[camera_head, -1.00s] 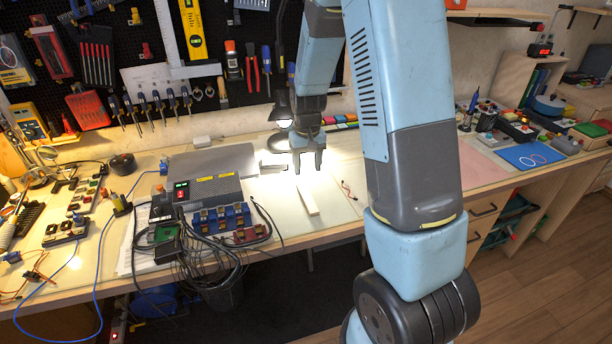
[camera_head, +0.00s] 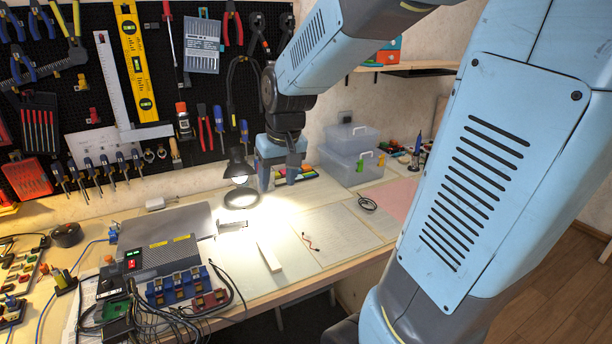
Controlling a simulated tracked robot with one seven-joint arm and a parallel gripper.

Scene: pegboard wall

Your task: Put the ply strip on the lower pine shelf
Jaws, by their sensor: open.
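A pale, narrow strip, which looks like the ply strip (camera_head: 269,256), lies flat on the workbench near its front edge, under the lamp light. My gripper (camera_head: 278,178) points down above the back of the bench, beside the lamp. Its two fingers are apart with nothing seen between them, and it is clear of the strip. A pine shelf (camera_head: 408,66) is on the right wall, partly hidden by my arm. I cannot tell whether it is the lower one.
A black lamp (camera_head: 239,168) stands close left of my gripper. Clear plastic boxes (camera_head: 352,152) stand at the back right. A grey power unit (camera_head: 160,262) and cables crowd the left. A pale mat (camera_head: 338,232) and a coiled cable (camera_head: 368,204) lie right of the strip.

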